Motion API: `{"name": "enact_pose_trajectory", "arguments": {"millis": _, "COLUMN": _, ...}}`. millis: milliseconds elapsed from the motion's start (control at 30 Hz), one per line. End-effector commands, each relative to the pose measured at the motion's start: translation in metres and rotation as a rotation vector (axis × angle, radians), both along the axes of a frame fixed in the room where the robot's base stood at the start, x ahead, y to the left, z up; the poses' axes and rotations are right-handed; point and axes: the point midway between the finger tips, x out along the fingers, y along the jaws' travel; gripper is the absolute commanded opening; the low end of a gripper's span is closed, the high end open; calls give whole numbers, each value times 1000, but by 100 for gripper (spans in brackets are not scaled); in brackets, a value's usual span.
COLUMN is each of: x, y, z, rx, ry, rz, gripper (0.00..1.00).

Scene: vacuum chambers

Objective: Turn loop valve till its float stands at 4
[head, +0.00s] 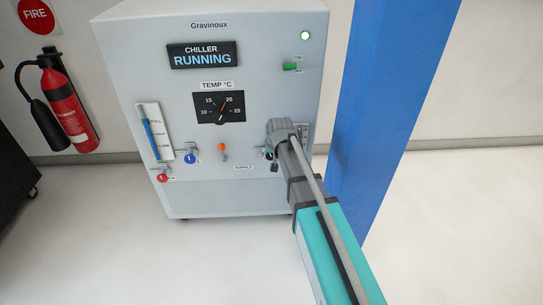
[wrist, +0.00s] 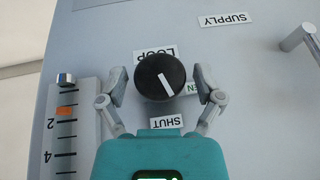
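The loop valve is a round black knob (wrist: 160,78) with a white pointer line, in the middle of the wrist view. Its LOOP, SHUT and partly covered OPEN labels appear upside down. My gripper (wrist: 160,84) has one finger on each side of the knob, open, with narrow gaps that seem to remain. The float gauge (wrist: 66,140) is at the left of the wrist view; its orange float (wrist: 65,111) stands near the 2 mark, on the side away from 4. In the head view my gripper (head: 277,140) hides the knob and part of the gauge.
The grey chiller cabinet (head: 120,60) reads RUNNING, with a lit green lamp. Red, blue and orange valves (head: 222,148) sit left of my gripper. A blue post (head: 385,90) stands close to the right of my arm. A fire extinguisher (head: 67,105) hangs at far left.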

Motion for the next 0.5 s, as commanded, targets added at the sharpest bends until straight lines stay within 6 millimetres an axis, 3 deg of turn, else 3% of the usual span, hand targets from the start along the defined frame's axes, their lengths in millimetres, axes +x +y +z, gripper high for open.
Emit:
{"name": "enact_pose_trajectory", "arguments": {"millis": 33, "x": 0, "y": 0, "z": 0, "rx": 0, "ry": 0, "rz": 0, "gripper": 64}}
{"name": "enact_pose_trajectory", "arguments": {"millis": 300, "x": 0, "y": 0, "z": 0, "rx": 0, "ry": 0, "rz": 0, "gripper": 14}}
{"name": "enact_pose_trajectory", "arguments": {"millis": 500, "x": 0, "y": 1, "z": 0, "rx": -15, "ry": 1, "rz": 0, "gripper": 13}}
